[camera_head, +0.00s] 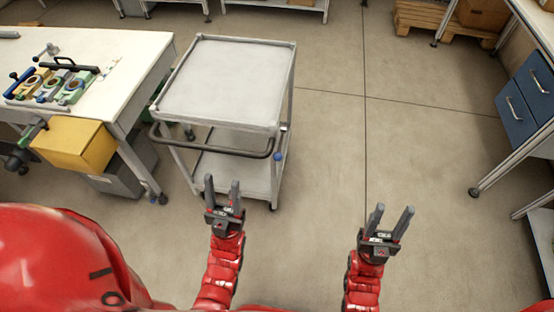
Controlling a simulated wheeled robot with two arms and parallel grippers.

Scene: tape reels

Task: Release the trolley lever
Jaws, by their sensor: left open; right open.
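A grey two-shelf trolley (228,80) stands ahead of me, left of the middle, with its top empty. A dark handle bar (212,150) runs along its near side. A small blue knob (278,156) sits at the right end of this bar by the near right post; it may be the lever, but it is too small to tell. My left gripper (222,190) is open and empty, just in front of the trolley and below the handle in the picture. My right gripper (390,219) is open and empty over bare floor, right of the trolley.
A white workbench (110,50) at left carries a fixture with several coloured blocks (48,85). A yellow box (74,145) and a grey bin (125,168) are at its near side. Blue drawers (535,88) stand at right. The middle floor (400,150) is clear.

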